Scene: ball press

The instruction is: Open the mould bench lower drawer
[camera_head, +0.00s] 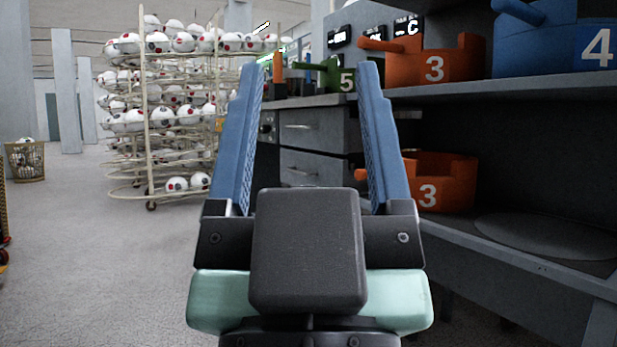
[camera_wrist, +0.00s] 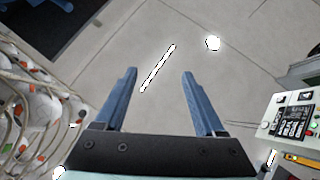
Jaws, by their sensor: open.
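The mould bench (camera_head: 268,128) stands beyond my gripper in the head view, with two grey drawers stacked in its front. The upper drawer (camera_head: 318,129) has a bar handle. The lower drawer (camera_head: 335,172) sits below it, with its handle (camera_head: 301,171) showing between my fingers. Both drawers look shut. My gripper (camera_head: 308,75) is open and empty, its blue fingers pointing up and apart in front of the bench. The right finger hides part of the drawer fronts. In the wrist view my gripper (camera_wrist: 159,72) has only ceiling between its fingers; no drawer shows there.
Shelves on the right hold an orange number 3 mould (camera_head: 455,68), a blue number 4 mould (camera_head: 545,45) and a lower orange mould (camera_head: 450,185). A wire rack of balls (camera_head: 150,110) stands left of the bench.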

